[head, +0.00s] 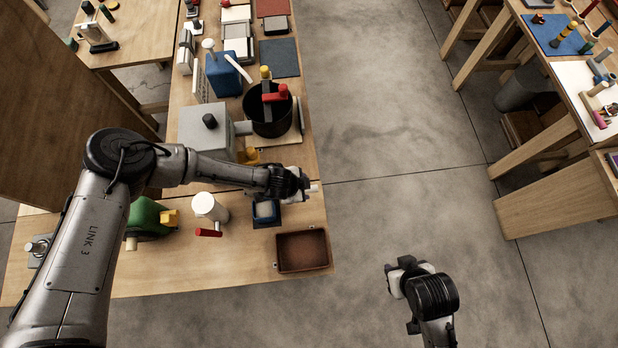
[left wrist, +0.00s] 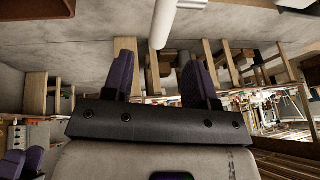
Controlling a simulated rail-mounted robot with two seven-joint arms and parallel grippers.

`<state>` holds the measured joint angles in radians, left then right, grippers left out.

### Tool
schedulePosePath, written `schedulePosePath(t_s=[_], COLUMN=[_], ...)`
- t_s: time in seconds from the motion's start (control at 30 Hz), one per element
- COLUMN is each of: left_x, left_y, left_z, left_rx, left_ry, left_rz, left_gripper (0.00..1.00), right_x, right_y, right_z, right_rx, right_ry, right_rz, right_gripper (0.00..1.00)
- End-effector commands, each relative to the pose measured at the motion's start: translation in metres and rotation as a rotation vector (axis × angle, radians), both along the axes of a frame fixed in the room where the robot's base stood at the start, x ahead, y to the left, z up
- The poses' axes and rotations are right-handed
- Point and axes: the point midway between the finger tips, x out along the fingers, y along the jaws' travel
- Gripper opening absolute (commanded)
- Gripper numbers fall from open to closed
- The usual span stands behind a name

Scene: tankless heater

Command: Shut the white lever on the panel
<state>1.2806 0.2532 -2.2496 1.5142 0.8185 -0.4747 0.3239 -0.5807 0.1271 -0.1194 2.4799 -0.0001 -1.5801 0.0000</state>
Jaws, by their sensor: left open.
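In the left wrist view a white rod-shaped piece (left wrist: 174,22), which looks like the white lever, comes down from the top edge. The fingers stand wide apart, and I see no contact. In the head view my left gripper (head: 298,186) is over the bench's right side, with a short white stub (head: 313,188) just past it. I cannot tell whether the stub is the lever; the panel is not clearly visible. My right gripper (head: 403,283) is over bare floor; its jaws are unclear.
Near my left gripper are a black pot (head: 271,123), a grey box (head: 206,131), a white cylinder (head: 209,206) and a brown tray (head: 302,251). A blue box (head: 224,75) with a white bar stands farther back. Open floor (head: 390,130) lies right of the bench.

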Motion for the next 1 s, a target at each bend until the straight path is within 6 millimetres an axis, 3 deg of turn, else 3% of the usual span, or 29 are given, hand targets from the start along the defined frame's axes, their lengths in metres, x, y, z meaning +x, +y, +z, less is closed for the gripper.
schedulePosePath(t_s=[0.1,0.4,0.93,1.0], left_x=[0.004,0.012,0.014,0.014], left_y=[-0.008,-0.021,-0.025,-0.025], left_z=[-0.020,-0.052,-0.061,-0.061], left_rx=[0.002,0.001,-0.001,-0.001], left_ry=[-0.001,-0.001,0.000,0.000], left_rz=[-0.001,-0.002,-0.001,-0.001], left_gripper=[0.53,0.53,0.53,0.48], right_x=[0.000,0.000,0.000,0.000], right_y=[0.000,0.001,0.003,0.003], right_z=[-0.001,-0.004,-0.005,-0.005], right_rx=[0.000,0.005,0.011,0.011], right_ry=[0.000,0.000,0.000,0.000], right_rz=[0.000,-0.003,-0.006,-0.006], right_gripper=[0.43,0.43,0.43,0.43])
